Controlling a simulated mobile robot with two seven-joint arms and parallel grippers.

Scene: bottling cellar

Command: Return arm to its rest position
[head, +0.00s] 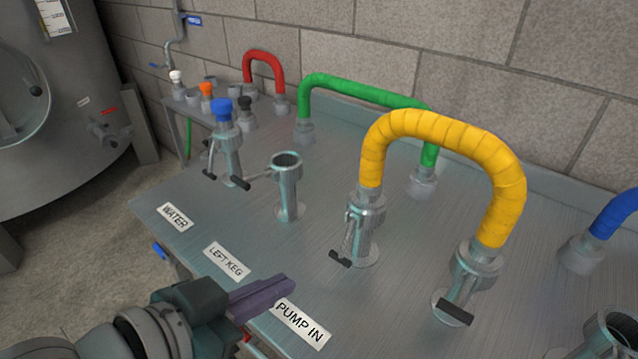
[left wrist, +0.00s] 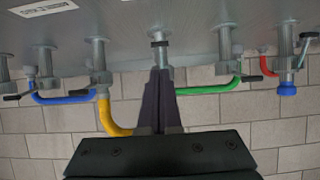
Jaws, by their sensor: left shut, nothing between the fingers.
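My left gripper (head: 284,283) comes in from the lower left of the head view. Its dark purple fingers are shut and empty, over the near edge of the steel bench between the LEFT KEG label (head: 227,261) and the PUMP IN label (head: 302,322). In the left wrist view the shut fingers (left wrist: 162,75) overlap a grey pipe stub (left wrist: 158,45) behind them; I cannot tell the distance. My right gripper is not in view.
A yellow hose (head: 440,130) joins two valved ports. Behind are a green hose (head: 370,92) and a red hose (head: 264,60). An open port (head: 288,190) and a blue-capped port (head: 224,125) stand left. A steel tank (head: 60,110) is beyond the bench.

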